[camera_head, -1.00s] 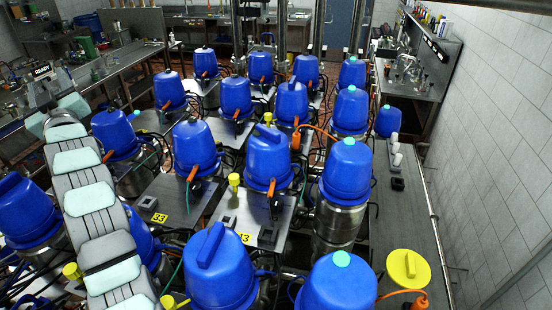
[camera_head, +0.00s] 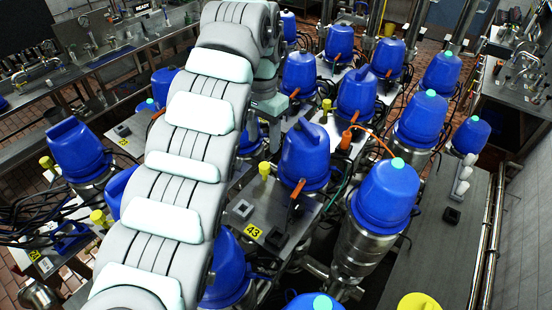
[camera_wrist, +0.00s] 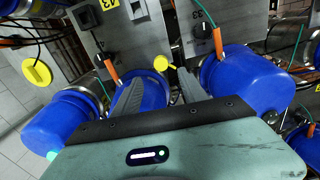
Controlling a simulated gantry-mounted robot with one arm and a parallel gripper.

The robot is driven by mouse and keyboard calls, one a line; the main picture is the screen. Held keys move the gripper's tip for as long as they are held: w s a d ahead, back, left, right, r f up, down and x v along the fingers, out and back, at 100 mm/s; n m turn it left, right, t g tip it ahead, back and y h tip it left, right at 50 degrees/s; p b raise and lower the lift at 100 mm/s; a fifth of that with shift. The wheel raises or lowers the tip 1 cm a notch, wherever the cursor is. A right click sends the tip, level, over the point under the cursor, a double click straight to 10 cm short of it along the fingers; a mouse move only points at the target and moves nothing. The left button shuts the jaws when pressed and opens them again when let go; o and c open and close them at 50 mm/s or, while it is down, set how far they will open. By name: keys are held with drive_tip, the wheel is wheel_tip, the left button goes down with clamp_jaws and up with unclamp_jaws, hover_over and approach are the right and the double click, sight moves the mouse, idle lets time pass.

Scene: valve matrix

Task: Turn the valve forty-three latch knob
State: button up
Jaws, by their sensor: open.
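The plate marked 43 (camera_head: 278,240) is a flat metal plate in the middle of the head view; its label also shows in the wrist view (camera_wrist: 110,5). A blue-capped valve (camera_head: 304,155) stands behind it, with an orange handle (camera_head: 297,192) at its front; this handle appears beside my left finger in the wrist view (camera_wrist: 107,68). A yellow knob (camera_head: 265,168) stands left of that cap, and in the wrist view (camera_wrist: 160,63) it lies beyond and between my fingertips. My gripper (camera_wrist: 158,82) is open and empty. I cannot tell which part is the latch knob.
Blue-capped valves crowd both sides, one close at right in the wrist view (camera_wrist: 250,80). A black square fitting (camera_head: 242,208) sits on the plate. Cables and an orange hose (camera_head: 375,135) run between valves. A bench (camera_head: 440,240) lies at right.

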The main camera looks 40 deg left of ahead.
sight(264, 165)
wheel_tip(264, 165, down, 10)
drive_tip(key=p, duration=0.3)
drive_tip(key=shift+a+r, duration=0.1)
drive_tip(key=shift+r, duration=0.15)
clamp_jaws()
idle(0.4)
